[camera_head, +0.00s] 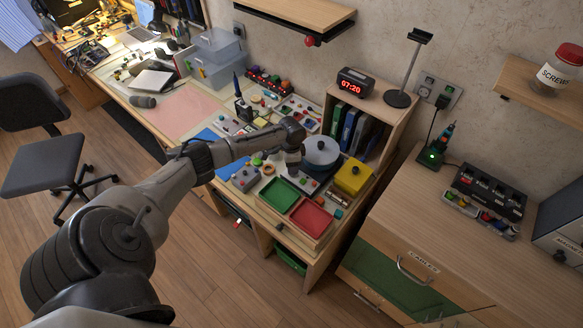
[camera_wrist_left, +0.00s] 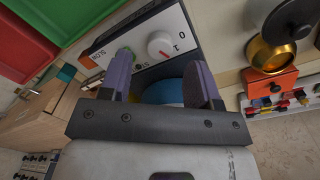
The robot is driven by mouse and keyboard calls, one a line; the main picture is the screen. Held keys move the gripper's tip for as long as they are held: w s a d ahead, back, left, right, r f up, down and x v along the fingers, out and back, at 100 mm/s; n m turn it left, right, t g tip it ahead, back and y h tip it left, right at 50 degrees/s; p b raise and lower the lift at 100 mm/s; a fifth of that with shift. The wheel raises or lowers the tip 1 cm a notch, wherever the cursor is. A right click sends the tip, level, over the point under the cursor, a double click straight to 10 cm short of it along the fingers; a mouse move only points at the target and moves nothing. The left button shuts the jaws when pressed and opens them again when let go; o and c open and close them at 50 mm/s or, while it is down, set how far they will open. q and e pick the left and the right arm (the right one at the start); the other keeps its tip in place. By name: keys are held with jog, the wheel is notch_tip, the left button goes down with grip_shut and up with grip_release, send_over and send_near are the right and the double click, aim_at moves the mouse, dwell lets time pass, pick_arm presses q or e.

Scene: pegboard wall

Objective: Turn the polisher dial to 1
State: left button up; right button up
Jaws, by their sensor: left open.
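The polisher (camera_head: 321,152), a grey round drum with a dark knob on top, stands on the crowded workbench. In the left wrist view its pale front panel (camera_wrist_left: 146,28) shows at the top. The dial (camera_wrist_left: 160,45) is a white round knob with a red mark, with 0 and 1 printed beside it. I cannot tell surely which number the mark points to. A green button (camera_wrist_left: 125,52) is near one finger. My left gripper (camera_wrist_left: 158,82) is open, its purple fingers apart and nothing seen held between them. In the head view its fingertips are hidden near the polisher. My right gripper is not in view.
Green (camera_head: 279,193) and red (camera_head: 310,217) trays lie in front of the polisher. A yellow box (camera_head: 353,177) stands to its right and a grey control box (camera_head: 245,179) to its left. A shelf unit with binders (camera_head: 349,129) rises behind.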

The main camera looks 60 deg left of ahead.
pick_arm(q)
notch_tip(320, 180, up, 10)
jog(key=shift+a+p, duration=0.2)
jog(key=shift+p, duration=0.25)
jog(key=shift+w, duration=0.1)
dwell(0.4)
